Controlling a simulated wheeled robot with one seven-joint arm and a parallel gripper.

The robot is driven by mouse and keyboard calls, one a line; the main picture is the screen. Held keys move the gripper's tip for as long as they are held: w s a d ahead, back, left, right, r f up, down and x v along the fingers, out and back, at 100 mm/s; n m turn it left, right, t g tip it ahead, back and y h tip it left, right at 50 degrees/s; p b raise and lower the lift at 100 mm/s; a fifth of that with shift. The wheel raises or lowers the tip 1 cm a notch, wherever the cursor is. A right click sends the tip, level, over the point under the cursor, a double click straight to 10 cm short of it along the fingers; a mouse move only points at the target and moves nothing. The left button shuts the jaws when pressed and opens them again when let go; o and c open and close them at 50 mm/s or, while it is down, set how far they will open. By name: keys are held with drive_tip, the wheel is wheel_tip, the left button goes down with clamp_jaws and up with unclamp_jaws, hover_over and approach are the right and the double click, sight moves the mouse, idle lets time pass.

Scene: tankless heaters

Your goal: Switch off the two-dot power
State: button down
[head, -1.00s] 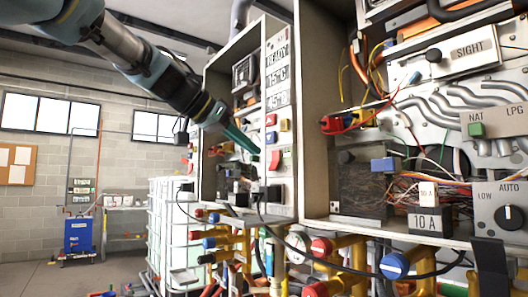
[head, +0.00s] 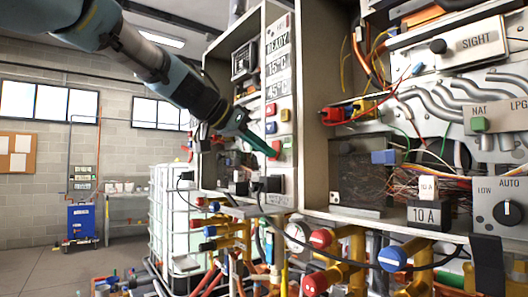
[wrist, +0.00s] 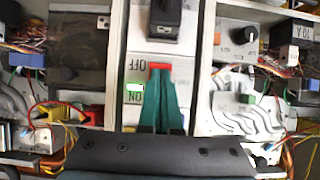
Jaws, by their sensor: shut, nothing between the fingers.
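A red rocker switch (head: 276,149) sits low on the narrow front panel of the middle heater cabinet. In the wrist view the red switch (wrist: 159,66) shows only as a strip beyond my fingertips, between upside-down OFF and ON labels. A green lamp (wrist: 135,87) is lit beside it, near ON. My gripper (head: 270,152) has teal fingers closed together, with tips at the switch; in the wrist view the gripper (wrist: 160,74) covers most of it. Contact or a gap cannot be told. I cannot make out any dot marks on the panel.
Red (head: 271,109), yellow (head: 285,115) and blue (head: 271,127) buttons sit above the switch. A black plug (head: 268,185) with a cable is below. Valves and pipes run underneath.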

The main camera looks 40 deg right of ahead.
drive_tip(key=f+b, duration=0.1)
drive_tip(key=b, duration=0.3)
drive_tip(key=shift+d+f+h, duration=0.15)
drive_tip(key=shift+f+h, duration=0.05)
drive_tip(key=shift+h, duration=0.1)
drive_tip(key=shift+r, duration=0.45)
drive_tip(key=shift+s+d+r+p, duration=0.1)
drive_tip(key=shift+r+p, duration=0.35)
drive_tip(key=shift+r, duration=0.5)
drive_tip(key=shift+r, duration=0.1)
